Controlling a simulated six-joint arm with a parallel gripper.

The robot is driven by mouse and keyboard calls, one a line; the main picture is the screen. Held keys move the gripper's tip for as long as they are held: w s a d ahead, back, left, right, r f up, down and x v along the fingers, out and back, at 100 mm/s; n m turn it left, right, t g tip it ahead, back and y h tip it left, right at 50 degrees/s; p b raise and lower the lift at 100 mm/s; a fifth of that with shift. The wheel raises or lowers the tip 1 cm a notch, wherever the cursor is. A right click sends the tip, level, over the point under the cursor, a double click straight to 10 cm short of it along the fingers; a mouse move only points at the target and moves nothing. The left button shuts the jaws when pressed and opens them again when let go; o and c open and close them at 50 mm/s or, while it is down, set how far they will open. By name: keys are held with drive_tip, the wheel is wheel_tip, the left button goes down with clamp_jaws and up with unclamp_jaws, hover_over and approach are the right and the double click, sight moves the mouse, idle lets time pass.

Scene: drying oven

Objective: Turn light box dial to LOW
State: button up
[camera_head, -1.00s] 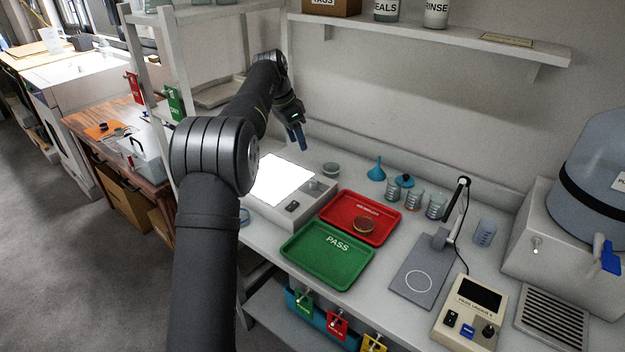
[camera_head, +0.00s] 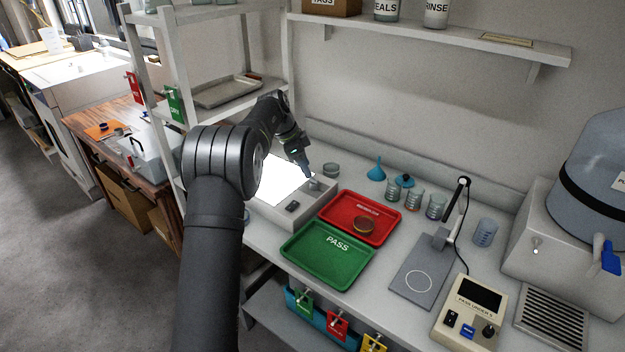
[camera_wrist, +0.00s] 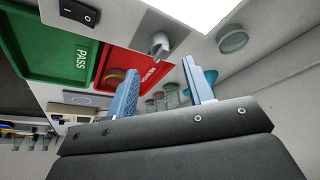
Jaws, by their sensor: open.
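The light box (camera_head: 268,212) sits on the bench with its white panel (camera_head: 284,180) glowing. Its dial (camera_head: 314,184) is on the right part of its top, close under my gripper. In the wrist view the dial (camera_wrist: 159,44) shows as a small grey knob, and the black rocker switch (camera_wrist: 79,13) is to its left. My gripper (camera_head: 308,172) points down at the dial's far side. In the wrist view its two blue fingers (camera_wrist: 163,84) are spread apart and empty, with the dial beyond their tips. I cannot read any dial marking.
A small grey bowl (camera_head: 331,170) stands behind the dial. A blue funnel (camera_head: 377,172) and beakers stand farther right.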

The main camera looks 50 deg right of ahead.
sight(313, 179)
drive_tip(key=x, duration=0.6)
drive_tip(key=shift+f, duration=0.2)
drive_tip(key=shift+c, duration=0.2)
drive_tip(key=c, duration=1)
